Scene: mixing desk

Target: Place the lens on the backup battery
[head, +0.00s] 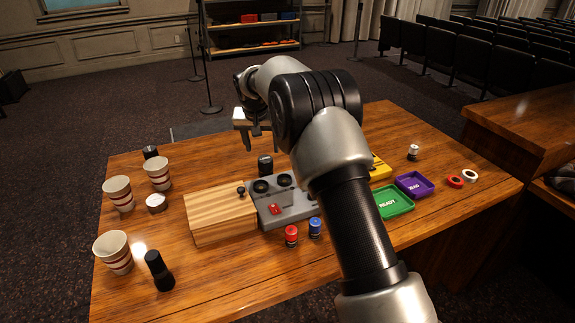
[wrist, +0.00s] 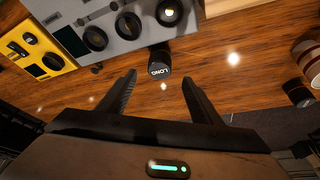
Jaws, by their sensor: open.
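A short black cylinder marked "LONG" (wrist: 160,64), which looks like the lens, stands on the wooden table just behind the grey box; it also shows in the head view (head: 265,165). My gripper (head: 259,147) is open and empty above the table. In the wrist view its fingertips (wrist: 160,80) point toward the black cylinder, one on either side and short of it. The grey box (head: 299,211) has round black fittings and a red patch on top. A red cylinder (head: 291,235) and a blue cylinder (head: 314,227) stand in front of it. I cannot tell which thing is the backup battery.
A wooden block (head: 215,213) adjoins the grey box on the left. Striped cups (head: 118,194) and a tall black cylinder (head: 159,270) stand farther left. A yellow box (wrist: 35,48), a green tray (head: 393,202) and a purple tray (head: 414,185) lie right.

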